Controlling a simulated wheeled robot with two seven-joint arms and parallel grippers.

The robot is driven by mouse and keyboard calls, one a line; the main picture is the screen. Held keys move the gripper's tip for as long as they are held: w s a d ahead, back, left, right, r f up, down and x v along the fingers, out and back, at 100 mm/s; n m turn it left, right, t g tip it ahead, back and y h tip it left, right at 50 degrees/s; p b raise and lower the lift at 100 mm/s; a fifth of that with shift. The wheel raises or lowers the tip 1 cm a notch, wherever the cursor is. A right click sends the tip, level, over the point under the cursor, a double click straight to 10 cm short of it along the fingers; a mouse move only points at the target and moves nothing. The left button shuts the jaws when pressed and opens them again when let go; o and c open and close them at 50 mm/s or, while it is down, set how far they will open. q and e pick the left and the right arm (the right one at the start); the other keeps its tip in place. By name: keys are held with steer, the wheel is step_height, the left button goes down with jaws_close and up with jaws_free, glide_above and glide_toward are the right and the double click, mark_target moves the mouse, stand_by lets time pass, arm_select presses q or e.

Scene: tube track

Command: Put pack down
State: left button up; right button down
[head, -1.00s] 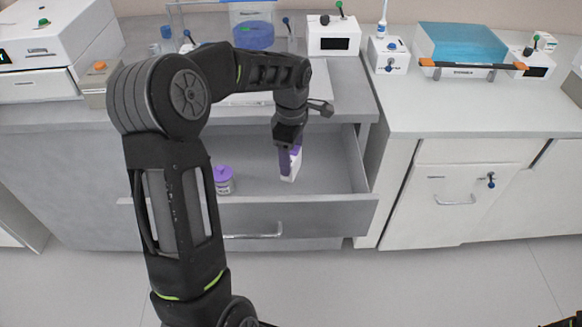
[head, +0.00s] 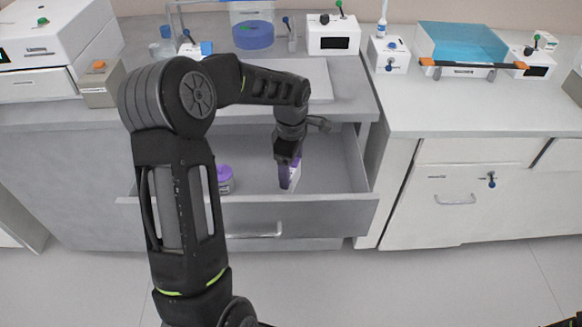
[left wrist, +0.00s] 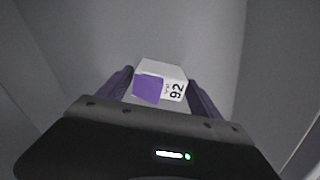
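A small white and purple pack (head: 295,176) is inside the open drawer (head: 330,214), towards its right side. My left gripper (head: 289,174) reaches down into the drawer with the pack between its fingers. In the left wrist view the pack (left wrist: 160,82) shows a purple patch and the number 92, with a purple finger close against each side. I cannot tell whether its underside touches the drawer floor. My right gripper is not in view.
A purple-capped jar (head: 224,180) stands in the drawer left of the pack, partly hidden by my arm. The drawer floor between them looks clear. Above, the counter carries a white device with a dark screen (head: 333,36) and a clear container of blue liquid (head: 253,35).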

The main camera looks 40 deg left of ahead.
arm_select(q)
steer(key=shift+o, duration=0.9)
steer(key=shift+r, duration=0.15)
step_height(320, 180, up, 12)
steer(key=p, duration=0.1)
